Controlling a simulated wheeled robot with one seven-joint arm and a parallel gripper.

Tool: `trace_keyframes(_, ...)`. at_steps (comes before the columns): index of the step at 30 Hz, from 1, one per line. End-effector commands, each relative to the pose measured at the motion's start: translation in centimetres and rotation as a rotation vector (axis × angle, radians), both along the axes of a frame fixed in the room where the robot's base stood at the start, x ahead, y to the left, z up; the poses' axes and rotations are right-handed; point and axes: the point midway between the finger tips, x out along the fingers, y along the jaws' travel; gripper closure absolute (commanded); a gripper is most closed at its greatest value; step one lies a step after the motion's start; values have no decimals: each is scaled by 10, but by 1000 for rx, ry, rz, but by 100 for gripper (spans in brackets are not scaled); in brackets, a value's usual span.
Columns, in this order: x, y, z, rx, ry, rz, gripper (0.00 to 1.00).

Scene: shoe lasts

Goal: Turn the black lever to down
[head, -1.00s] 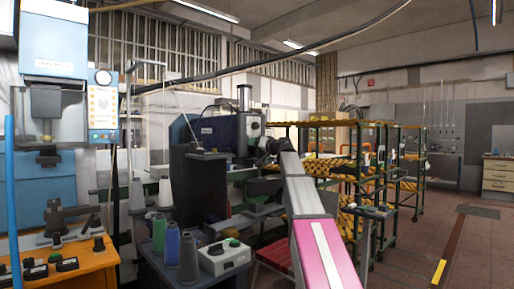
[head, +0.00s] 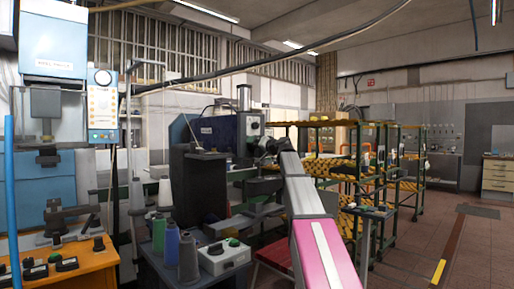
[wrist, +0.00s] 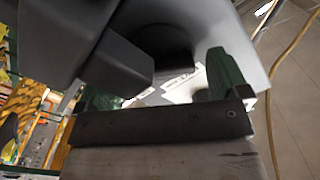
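I cannot single out the black lever with certainty. My arm reaches forward in the head view, and my gripper (head: 268,148) is a small dark shape at its far end, beside a dark machine with a blue body (head: 222,130). Its fingers are too small to read there. In the wrist view, large dark grey parts fill the upper left, close to the camera. Below them lies a worn grey block (wrist: 165,160) with a dark riveted strip (wrist: 160,125). A green part (wrist: 228,75) stands at the right. No grasp can be made out.
Spools and a white control box (head: 222,258) stand on a bench at front centre. A blue machine (head: 50,180) and an orange bench (head: 80,270) are at the left. Green racks (head: 340,150) stand behind my arm. The tiled floor (head: 470,240) at the right is mostly clear.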

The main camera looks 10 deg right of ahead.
Motion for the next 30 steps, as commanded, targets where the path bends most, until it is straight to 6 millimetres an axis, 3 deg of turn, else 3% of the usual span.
trace_keyframes(13, -11, -7, 0, -1, -2, -2, 6)
trace_keyframes(30, -87, -57, 0, 0, -1, -1, 6)
